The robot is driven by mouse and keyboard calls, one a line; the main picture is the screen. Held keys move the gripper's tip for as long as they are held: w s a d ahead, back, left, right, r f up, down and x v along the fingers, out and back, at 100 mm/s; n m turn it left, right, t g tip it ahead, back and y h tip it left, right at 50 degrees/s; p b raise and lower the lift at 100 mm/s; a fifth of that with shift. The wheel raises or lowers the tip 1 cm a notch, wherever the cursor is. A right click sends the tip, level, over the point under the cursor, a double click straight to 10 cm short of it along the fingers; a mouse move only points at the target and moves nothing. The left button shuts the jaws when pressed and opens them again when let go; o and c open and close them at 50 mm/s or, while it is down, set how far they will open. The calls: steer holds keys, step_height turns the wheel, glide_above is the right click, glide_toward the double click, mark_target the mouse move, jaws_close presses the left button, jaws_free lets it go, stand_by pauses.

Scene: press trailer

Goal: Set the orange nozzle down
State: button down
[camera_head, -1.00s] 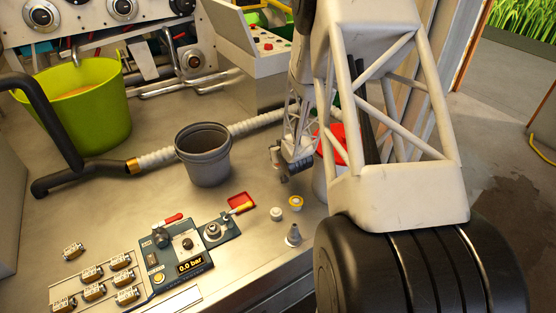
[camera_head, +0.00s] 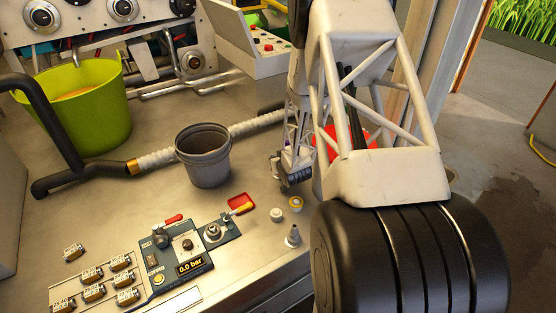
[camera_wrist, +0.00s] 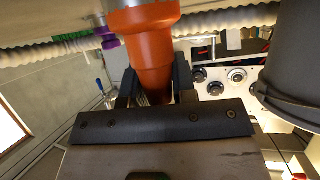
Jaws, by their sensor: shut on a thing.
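In the wrist view the orange nozzle (camera_wrist: 150,45) stands between the two dark fingers of my gripper (camera_wrist: 155,84), which is shut on it. In the head view my gripper (camera_head: 292,178) is above the right part of the metal bench (camera_head: 120,215), right of the grey bucket. I cannot make out the nozzle in the head view.
The grey bucket (camera_head: 203,165) stands left of my gripper, with a ribbed white hose (camera_head: 255,124) behind it. A red container (camera_head: 335,147) is partly hidden behind my arm. A small metal cone (camera_head: 293,237), small caps (camera_head: 277,214) and a control panel (camera_head: 190,250) occupy the front.

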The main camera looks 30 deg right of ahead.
steer(key=shift+f, duration=0.15)
steer(key=c, duration=0.9)
jaws_free()
steer(key=shift+s+r, duration=0.1)
steer(key=shift+r, duration=0.1)
steer(key=shift+v, duration=0.8)
steer(key=shift+s+a+r, duration=0.1)
steer(key=shift+s+r, duration=0.35)
steer(key=shift+r, duration=0.95)
steer(key=shift+s+a+r, duration=0.1)
steer(key=shift+s+r, duration=0.4)
steer(key=shift+r, duration=0.9)
steer(key=shift+s+a+r, duration=0.1)
steer(key=shift+s+r, duration=0.35)
steer(key=shift+r, duration=0.95)
steer(key=shift+r, duration=0.1)
